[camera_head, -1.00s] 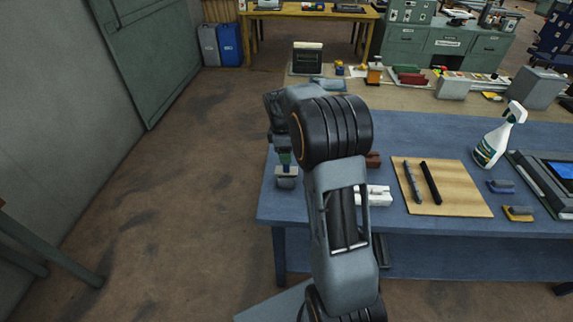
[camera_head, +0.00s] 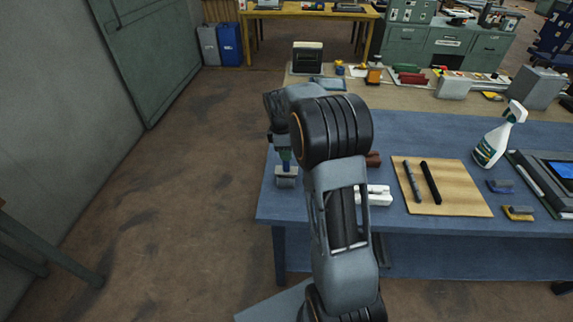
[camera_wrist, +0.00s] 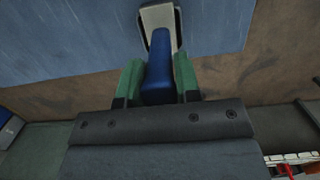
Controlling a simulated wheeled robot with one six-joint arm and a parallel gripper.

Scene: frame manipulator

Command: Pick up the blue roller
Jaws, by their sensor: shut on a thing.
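The blue roller shows in the wrist view with its blue handle (camera_wrist: 158,80) between the two green fingers of my gripper (camera_wrist: 158,62). The fingers are shut on the handle. Its pale head (camera_wrist: 158,16) with dark sides points away, over the blue tabletop. In the head view my gripper (camera_head: 285,155) points down at the left end of the blue table, with the roller's blue part (camera_head: 286,167) and grey-white head (camera_head: 286,179) below it. I cannot tell whether the head touches the tabletop.
The blue table (camera_head: 420,131) holds a white item (camera_head: 376,194), a wooden board (camera_head: 458,198) with two dark rods, a spray bottle (camera_head: 499,136) and small blue (camera_head: 501,187) and yellow (camera_head: 518,212) pieces. Open floor lies left of the table.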

